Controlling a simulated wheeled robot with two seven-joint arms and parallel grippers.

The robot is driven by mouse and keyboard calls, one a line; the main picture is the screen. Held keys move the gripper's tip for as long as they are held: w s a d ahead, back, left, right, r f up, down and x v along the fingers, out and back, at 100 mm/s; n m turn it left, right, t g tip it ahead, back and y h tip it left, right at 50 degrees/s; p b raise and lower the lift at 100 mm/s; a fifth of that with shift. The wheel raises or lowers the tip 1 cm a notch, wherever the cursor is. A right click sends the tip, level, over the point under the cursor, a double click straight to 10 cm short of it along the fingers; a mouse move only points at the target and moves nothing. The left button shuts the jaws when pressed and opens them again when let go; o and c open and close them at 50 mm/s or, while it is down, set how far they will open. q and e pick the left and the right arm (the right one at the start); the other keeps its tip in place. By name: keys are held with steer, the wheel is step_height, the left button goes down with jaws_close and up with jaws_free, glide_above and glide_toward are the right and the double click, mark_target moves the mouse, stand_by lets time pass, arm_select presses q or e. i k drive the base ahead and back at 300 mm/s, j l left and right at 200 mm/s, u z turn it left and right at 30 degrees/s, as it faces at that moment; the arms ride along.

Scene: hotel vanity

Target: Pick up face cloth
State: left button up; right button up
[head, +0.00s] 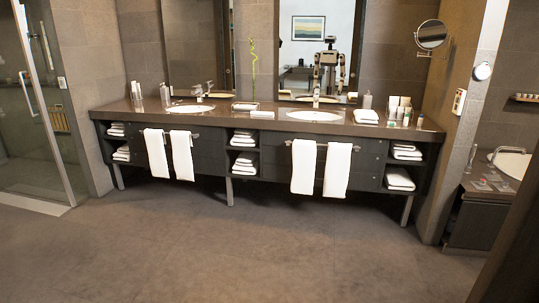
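A folded white cloth (366,116) lies on the right part of the vanity counter (225,118), right of the right basin. Small stacks of folded white cloths sit in the open shelves under the counter: at the left (121,152), middle (243,162) and right (400,179). I cannot tell for sure which of these is the face cloth. Larger white towels hang in front, two at the left (156,152) and two at the right (304,166). Neither of my grippers shows directly; the mirror holds a small reflection of my body, too small to read the grippers.
Two basins (190,108) (314,115) with taps are set in the counter. Bottles and boxes (400,110) crowd its right end. A glass shower door (45,95) is at the left, and a bathtub (512,163) at the right. The floor (240,250) ahead is clear.

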mark_target(268, 115)
steer(key=i+j, duration=0.1)
steer(key=i, duration=0.45)
steer(key=i+j, duration=0.1)
steer(key=i, duration=0.4)
steer(key=i+l+z, duration=0.15)
steer(key=i+z, duration=0.3)
steer(key=i, duration=0.4)
steer(key=i+j+z, duration=0.15)
steer(key=i+z, duration=0.35)
steer(key=i, duration=0.35)
steer(key=i+l, duration=0.45)
steer(key=i+l+z, duration=0.1)
steer(key=i+l, duration=0.7)
steer(key=l+u, duration=0.1)
steer(key=u, duration=1.7)
steer(key=i+l+u, duration=0.1)
steer(key=u, duration=0.25)
steer(key=i+l+u, duration=0.1)
steer(key=u, duration=0.25)
steer(key=i+l+u, duration=0.1)
steer(key=u, duration=0.25)
steer(key=k+l, duration=0.05)
steer(key=l, duration=0.05)
